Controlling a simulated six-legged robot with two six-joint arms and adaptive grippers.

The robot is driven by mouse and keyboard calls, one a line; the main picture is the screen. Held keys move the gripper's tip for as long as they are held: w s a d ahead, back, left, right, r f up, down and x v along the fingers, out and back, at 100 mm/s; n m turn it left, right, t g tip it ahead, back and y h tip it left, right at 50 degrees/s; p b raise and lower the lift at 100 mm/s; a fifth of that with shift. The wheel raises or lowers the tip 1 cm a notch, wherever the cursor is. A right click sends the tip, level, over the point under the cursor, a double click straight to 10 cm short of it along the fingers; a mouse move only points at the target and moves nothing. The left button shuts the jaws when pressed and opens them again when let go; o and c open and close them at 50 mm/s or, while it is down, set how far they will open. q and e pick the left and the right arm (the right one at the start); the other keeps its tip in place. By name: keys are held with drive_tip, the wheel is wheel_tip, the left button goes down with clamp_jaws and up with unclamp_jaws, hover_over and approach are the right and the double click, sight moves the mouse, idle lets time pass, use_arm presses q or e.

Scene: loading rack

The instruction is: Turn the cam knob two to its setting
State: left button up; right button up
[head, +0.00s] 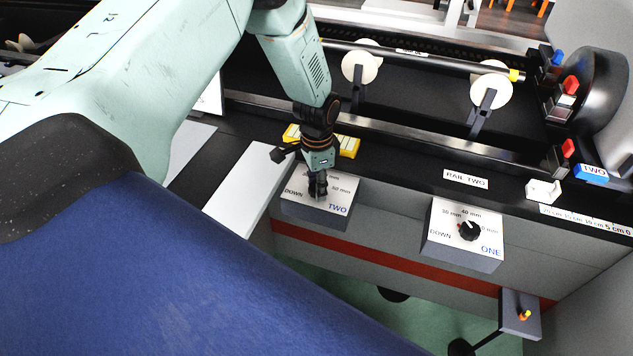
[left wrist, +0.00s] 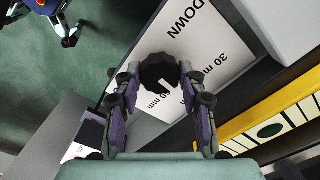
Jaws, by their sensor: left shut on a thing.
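Cam knob two is a black knob on a grey box with a white dial plate (head: 338,208) marked DOWN, mm settings and TWO. In the head view my left gripper (head: 317,190) points down over the plate and hides most of the knob. In the left wrist view the black knob (left wrist: 158,72) sits between the fingertips of my left gripper (left wrist: 160,85), which is shut on it. The white plate (left wrist: 212,45) shows DOWN and 30 mm beside the knob. The knob's pointer cannot be made out. My right gripper is not in view.
Knob one (head: 469,230) stands on a similar box to the right. A yellow panel (head: 347,146) lies just behind box two, and a white panel (head: 240,190) to its left. The rack's rails and white rollers (head: 491,88) are behind. A lever box (head: 520,313) sticks out lower right.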

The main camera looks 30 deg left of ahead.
use_arm(q)
drive_tip(key=n+p, duration=0.2)
drive_tip(key=n, duration=0.3)
drive_tip(key=shift+w+r, duration=0.1)
drive_tip(key=shift+n+p, duration=0.65)
drive_tip(key=shift+n, duration=1.25)
drive_tip(key=shift+w, duration=0.1)
drive_tip(key=o, duration=1.1)
drive_tip(key=shift+o, duration=0.2)
